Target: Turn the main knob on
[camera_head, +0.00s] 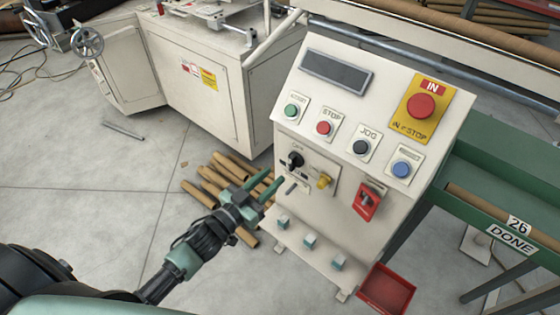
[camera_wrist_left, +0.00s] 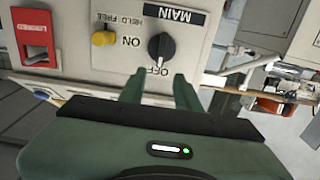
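The main knob (camera_head: 293,160) is a black rotary knob on the front of the cream control box (camera_head: 330,120). In the left wrist view the knob (camera_wrist_left: 161,46) appears upside down, with MAIN, ON and OFF labels around it. Its grip lies roughly in line with the OFF label, and ON is off to one side. My left gripper (camera_head: 274,177) is in front of the panel, just below and left of the knob. Its green fingers (camera_wrist_left: 160,88) are apart and empty, with the knob beyond the gap between them. My right gripper is out of view.
A yellow knob (camera_head: 324,180) and a red switch (camera_head: 368,201) sit beside the main knob. Above are several push buttons and a red emergency stop (camera_head: 421,106). Cardboard tubes (camera_head: 205,192) lie on the floor behind my left gripper. A red tray (camera_head: 387,289) is below the box.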

